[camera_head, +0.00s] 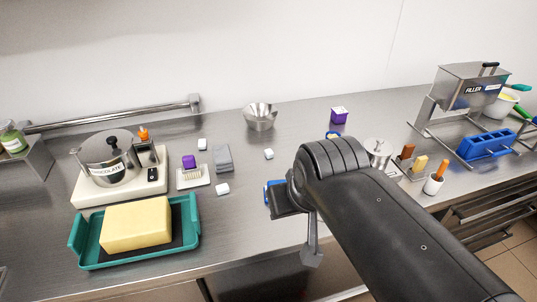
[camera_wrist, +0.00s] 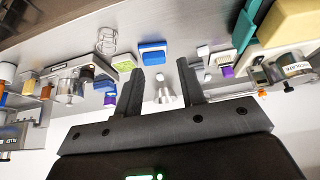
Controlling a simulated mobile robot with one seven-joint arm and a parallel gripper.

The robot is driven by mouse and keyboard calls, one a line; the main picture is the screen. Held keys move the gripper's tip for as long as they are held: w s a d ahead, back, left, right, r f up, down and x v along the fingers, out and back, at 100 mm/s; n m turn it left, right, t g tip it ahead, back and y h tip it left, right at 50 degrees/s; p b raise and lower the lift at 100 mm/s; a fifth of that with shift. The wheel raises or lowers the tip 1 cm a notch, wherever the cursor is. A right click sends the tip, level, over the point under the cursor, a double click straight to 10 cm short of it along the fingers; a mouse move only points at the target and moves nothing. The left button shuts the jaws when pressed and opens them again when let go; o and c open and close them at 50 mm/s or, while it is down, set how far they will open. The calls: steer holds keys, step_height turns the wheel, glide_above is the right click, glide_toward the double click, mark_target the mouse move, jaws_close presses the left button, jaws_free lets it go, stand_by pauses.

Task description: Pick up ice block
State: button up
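Small white cubes that may be ice blocks lie on the steel counter in the head view: one by the white dish (camera_head: 222,189), one farther back (camera_head: 202,144) and one near the metal bowl (camera_head: 268,154). I cannot tell which is the ice block. A clear, glassy object (camera_wrist: 107,42) also stands on the counter in the wrist view. The arm hides that spot in the head view. My gripper (camera_wrist: 159,68) is open and empty, its two dark fingers apart, with the metal bowl (camera_wrist: 163,92) seen between them. In the head view my arm largely hides the gripper.
A blue item (camera_wrist: 152,53) and a green-yellow item (camera_wrist: 124,64) lie near the clear object. On the left are a teal tray (camera_head: 78,240) with a yellow block and a chocolate pot (camera_head: 108,165). A filler machine (camera_head: 470,90) and blue rack (camera_head: 487,145) stand right.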

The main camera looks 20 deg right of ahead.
steer(key=shift+o, duration=0.5)
steer(key=o, duration=0.4)
steer(key=shift+w, duration=0.1)
steer(key=n+g, duration=0.1)
steer(key=g, duration=0.6)
glide_above(222, 186)
steer(key=f, duration=1.2)
steer(key=shift+w+d+f, duration=0.1)
steer(key=shift+w+f, duration=0.1)
steer(key=shift+f, duration=0.2)
steer(key=shift+s+f, duration=0.2)
steer(key=shift+f, duration=2.7)
